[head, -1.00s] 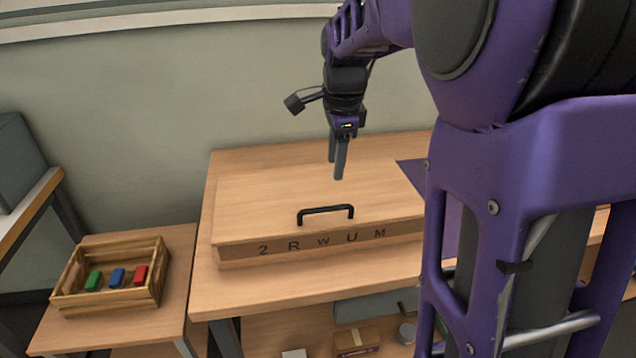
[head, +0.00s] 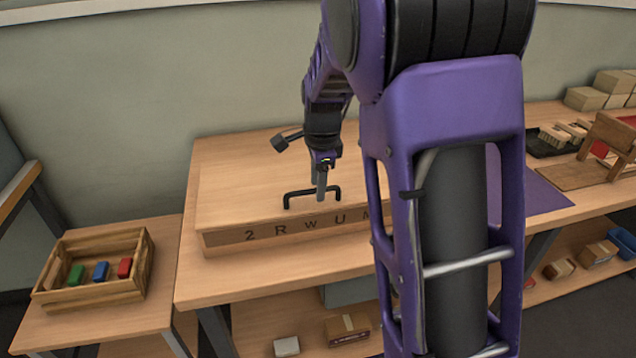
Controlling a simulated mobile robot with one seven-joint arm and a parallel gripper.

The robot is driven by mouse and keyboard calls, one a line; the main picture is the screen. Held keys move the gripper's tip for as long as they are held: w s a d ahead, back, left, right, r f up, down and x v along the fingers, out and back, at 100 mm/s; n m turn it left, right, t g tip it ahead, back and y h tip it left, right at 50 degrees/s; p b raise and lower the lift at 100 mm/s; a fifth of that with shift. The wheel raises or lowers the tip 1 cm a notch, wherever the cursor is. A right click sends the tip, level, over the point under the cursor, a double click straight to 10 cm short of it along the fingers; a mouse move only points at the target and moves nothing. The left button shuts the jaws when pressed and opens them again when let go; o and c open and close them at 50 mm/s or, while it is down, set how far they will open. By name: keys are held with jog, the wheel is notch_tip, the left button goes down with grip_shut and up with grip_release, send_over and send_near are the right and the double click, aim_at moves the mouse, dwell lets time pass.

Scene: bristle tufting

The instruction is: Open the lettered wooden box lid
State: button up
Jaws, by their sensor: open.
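The lettered wooden box (head: 222,238) stands on the bench, with "2 R W U M" along its front face and its flat lid (head: 240,180) down. A black bar handle (head: 288,198) stands on the lid near the front edge. My gripper (head: 321,192) is open and points down at the handle, overlapping its right half in the picture. I cannot tell whether the fingers touch the handle or straddle it. My arm hides the right end of the box.
A small side table at the left holds a wooden crate (head: 92,297) with several coloured blocks. A purple mat (head: 535,195), a black tray and stacked boxes lie on the bench to the right. Small boxes (head: 347,330) sit on the shelf below.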

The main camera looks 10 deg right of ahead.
grip_shut()
dwell(1.3)
